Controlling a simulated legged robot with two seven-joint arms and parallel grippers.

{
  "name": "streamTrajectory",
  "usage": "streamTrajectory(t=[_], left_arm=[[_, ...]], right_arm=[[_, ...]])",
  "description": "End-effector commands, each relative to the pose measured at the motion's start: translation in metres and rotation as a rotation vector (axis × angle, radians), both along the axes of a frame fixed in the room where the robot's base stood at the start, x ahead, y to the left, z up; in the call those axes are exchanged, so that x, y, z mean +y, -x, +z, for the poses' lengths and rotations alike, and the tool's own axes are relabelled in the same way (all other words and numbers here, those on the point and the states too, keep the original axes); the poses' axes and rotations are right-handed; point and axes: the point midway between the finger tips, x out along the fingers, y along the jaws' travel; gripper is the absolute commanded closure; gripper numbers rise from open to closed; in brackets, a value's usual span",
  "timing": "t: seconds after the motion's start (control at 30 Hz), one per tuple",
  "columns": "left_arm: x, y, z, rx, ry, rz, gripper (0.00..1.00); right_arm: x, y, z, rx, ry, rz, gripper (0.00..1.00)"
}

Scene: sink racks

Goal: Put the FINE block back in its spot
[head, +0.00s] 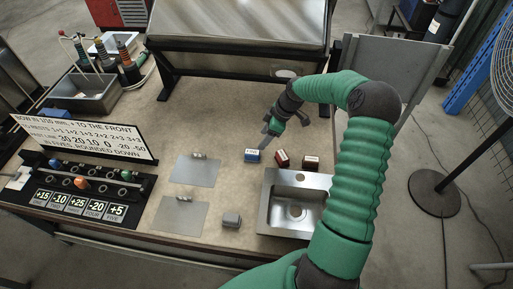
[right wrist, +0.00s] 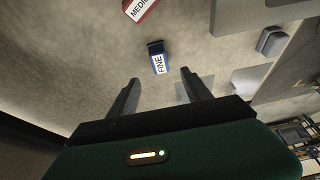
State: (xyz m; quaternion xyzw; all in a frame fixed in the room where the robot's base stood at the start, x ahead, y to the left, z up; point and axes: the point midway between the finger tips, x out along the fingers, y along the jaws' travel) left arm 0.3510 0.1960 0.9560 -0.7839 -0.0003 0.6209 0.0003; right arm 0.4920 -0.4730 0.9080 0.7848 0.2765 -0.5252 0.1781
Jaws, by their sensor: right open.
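The FINE block (head: 251,155) is small and blue with a white label, and lies on the tan bench top left of two other labelled blocks. In the right wrist view the FINE block (right wrist: 157,57) lies ahead of the fingers, roughly centred between them, with its label readable. My right gripper (head: 266,132) hangs behind and just above the block in the head view. In the right wrist view my right gripper (right wrist: 160,86) is open and empty, apart from the block. I cannot tell which place is the block's spot. My left gripper is not in view.
A red block (head: 281,158), labelled MEDIUM in part (right wrist: 138,8), and a dark red block (head: 311,163) stand by the steel sink (head: 268,205). A grey block (head: 231,219) and two grey plates (head: 195,172) lie nearby. A sign (head: 85,138) and button panel (head: 85,190) are left.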

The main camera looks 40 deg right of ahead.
Motion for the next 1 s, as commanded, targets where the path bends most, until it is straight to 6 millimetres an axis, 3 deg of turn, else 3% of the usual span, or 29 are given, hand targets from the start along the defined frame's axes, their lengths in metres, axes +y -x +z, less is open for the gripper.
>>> streamTrajectory(t=[0.07, 0.17, 0.23, 0.4, 0.5, 0.7, 1.0], left_arm=[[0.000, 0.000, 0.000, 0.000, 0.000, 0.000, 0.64], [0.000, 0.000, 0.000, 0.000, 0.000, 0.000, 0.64], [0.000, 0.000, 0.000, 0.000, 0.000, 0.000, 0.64], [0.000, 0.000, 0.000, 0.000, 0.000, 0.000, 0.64], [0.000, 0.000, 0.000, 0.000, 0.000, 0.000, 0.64], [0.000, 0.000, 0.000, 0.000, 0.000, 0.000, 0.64], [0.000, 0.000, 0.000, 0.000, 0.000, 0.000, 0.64]], right_arm=[[0.020, -0.002, 0.003, 0.029, 0.009, 0.002, 0.43], [0.073, 0.001, 0.007, 0.107, 0.043, -0.031, 0.43], [0.119, 0.012, 0.012, 0.163, 0.083, -0.090, 0.43], [0.206, 0.061, 0.031, 0.201, 0.156, -0.321, 0.43], [0.240, 0.095, 0.041, 0.181, 0.144, -0.466, 0.43], [0.271, 0.137, 0.047, 0.154, 0.073, -0.647, 0.43], [0.275, 0.141, 0.047, 0.154, 0.063, -0.670, 0.43]])
